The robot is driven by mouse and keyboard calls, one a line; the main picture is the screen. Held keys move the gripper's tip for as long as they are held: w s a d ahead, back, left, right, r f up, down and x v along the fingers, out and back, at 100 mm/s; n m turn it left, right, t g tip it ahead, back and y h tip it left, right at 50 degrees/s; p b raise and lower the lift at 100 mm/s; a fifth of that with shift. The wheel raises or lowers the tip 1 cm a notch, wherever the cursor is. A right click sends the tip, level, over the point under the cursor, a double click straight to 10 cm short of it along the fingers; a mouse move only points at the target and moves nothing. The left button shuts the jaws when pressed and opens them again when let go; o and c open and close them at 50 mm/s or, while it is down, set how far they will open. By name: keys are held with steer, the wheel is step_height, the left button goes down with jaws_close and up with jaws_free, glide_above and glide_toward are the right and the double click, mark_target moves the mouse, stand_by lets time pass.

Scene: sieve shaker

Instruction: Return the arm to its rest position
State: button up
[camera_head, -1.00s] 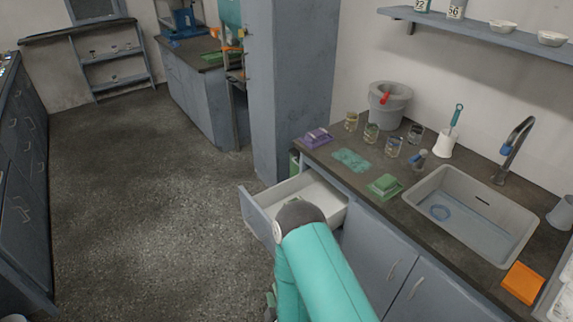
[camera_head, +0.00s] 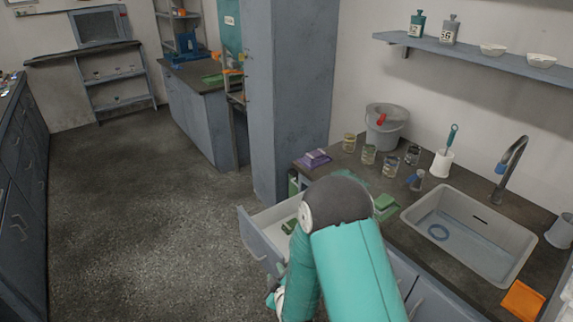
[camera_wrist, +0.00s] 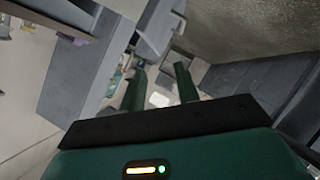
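My teal arm rises at the bottom middle of the head view, folded at a dark grey elbow, with its lower link hanging down in front of the open drawer (camera_head: 262,240). My gripper (camera_wrist: 160,86) shows in the wrist view as two dark green fingers standing well apart. I see nothing between them but the distant room. My gripper is open and empty. In the head view its fingers cannot be made out.
The counter holds a sink (camera_head: 470,235), several glass jars, a grey bucket (camera_head: 385,128), a green block (camera_head: 385,206) and an orange sponge (camera_head: 522,299). A grey pillar (camera_head: 290,90) stands behind the drawer. The floor (camera_head: 140,200) at left is clear.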

steer(key=s+d+r+m+g+h, duration=0.1)
steer(key=s+d+r+m+g, duration=0.3)
steer(key=r, duration=0.8)
steer(key=w+d+r+m+h, duration=0.15)
steer(key=d+r, duration=0.45)
steer(key=r, duration=0.6)
steer(key=s+d+r+m+g, duration=0.1)
steer(key=s+d+r+m, duration=0.2)
steer(key=s, duration=0.8)
steer(key=s+d+r+m+g+h, duration=0.1)
steer(key=s+d+r+m+g, duration=0.1)
steer(key=s+d+r, duration=0.3)
steer(key=s+r+m, duration=0.1)
steer(key=s+r, duration=0.2)
steer(key=s, duration=0.3)
steer(key=shift+s+d+m, duration=0.15)
steer(key=shift+d+m, duration=0.2)
steer(key=shift+h, duration=0.25)
